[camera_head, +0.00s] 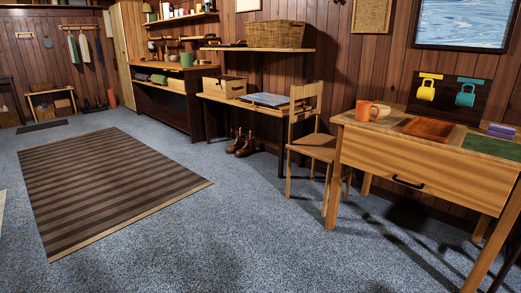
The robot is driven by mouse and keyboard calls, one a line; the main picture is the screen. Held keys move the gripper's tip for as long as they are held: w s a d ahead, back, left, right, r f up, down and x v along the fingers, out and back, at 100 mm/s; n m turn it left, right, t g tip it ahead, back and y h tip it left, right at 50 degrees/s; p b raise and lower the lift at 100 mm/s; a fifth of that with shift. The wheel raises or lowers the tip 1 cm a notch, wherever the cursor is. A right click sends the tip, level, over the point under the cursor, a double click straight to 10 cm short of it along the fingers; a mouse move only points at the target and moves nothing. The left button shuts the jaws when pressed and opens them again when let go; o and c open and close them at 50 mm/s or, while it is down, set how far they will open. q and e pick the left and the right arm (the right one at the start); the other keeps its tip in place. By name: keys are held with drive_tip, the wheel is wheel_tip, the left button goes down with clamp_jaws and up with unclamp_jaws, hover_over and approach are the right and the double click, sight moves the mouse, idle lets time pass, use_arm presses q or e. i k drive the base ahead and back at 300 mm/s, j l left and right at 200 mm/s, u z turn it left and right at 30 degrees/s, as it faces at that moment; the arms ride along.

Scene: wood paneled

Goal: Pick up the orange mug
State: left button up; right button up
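The orange mug (364,111) stands upright on the left part of the wooden table (420,167) at the right of the head view. Its handle seems to point right. A pale round bowl-like thing (383,111) is right beside it; I cannot tell whether they touch. Neither of my grippers is in view.
A wooden chair (312,147) stands left of the table. A red-brown board (428,129) and a green mat (493,146) lie on the tabletop. A striped rug (105,185) and open carpet lie left.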

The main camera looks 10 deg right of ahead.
sight(363, 109)
drive_tip(key=i+l, duration=1)
drive_tip(key=l, duration=0.1)
